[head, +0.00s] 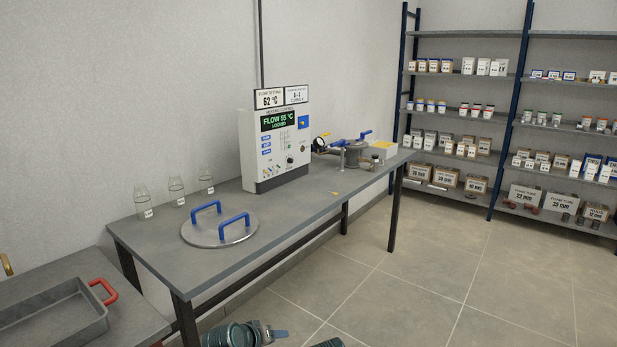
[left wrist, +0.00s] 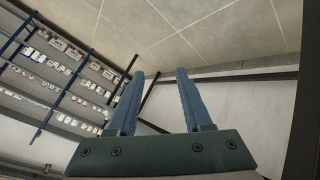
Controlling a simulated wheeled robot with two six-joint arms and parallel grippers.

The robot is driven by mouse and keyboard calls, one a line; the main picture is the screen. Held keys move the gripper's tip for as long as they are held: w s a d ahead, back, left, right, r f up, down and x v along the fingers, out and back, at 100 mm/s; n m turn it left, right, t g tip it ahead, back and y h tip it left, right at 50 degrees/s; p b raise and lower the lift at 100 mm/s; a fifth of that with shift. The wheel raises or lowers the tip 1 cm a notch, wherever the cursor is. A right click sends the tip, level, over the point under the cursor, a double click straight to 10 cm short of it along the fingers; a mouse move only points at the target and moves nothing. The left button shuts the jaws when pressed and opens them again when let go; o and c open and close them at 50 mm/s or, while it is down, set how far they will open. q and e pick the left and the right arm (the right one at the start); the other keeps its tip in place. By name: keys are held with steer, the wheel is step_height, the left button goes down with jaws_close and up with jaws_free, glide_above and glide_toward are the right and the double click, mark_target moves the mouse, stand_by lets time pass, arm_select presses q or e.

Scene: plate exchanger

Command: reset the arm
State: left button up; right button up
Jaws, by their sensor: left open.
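My left gripper (head: 278,334) shows at the bottom edge of the head view, low over the floor in front of the grey table (head: 330,196). In the left wrist view its two blue fingers (left wrist: 160,74) stand apart with nothing between them. The left gripper is clear of the table and touches nothing that I can see. My right gripper does not show in the head view.
A round lid (head: 220,234) with two blue handles, glass bottles (head: 176,191) and a control unit (head: 275,150) stand on the table. A grey tray (head: 50,318) with a red handle is at lower left. Stocked shelves (head: 510,80) stand at right. The floor (head: 440,270) between is open.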

arm_select(q)
steer(key=s+a+f+m+g+y, duration=0.1)
steer(key=s+a+f+g+y, duration=0.1)
steer(key=s+a+f+g, duration=0.3)
steer(key=s+a+f+m+g+y, duration=0.2)
steer(key=s+a, duration=0.1)
steer(key=s, duration=0.4)
steer(key=s+d+m+g+y, duration=0.1)
steer(key=s+d+m, duration=0.15)
steer(key=d, duration=0.25)
steer(key=s+d+m+y, duration=0.1)
steer(key=s+d, duration=0.3)
steer(key=d, duration=0.2)
step_height(320, 180, up, 26)
steer(key=p, duration=2.6)
steer(key=shift+r, duration=0.25)
steer(key=shift+w, duration=0.1)
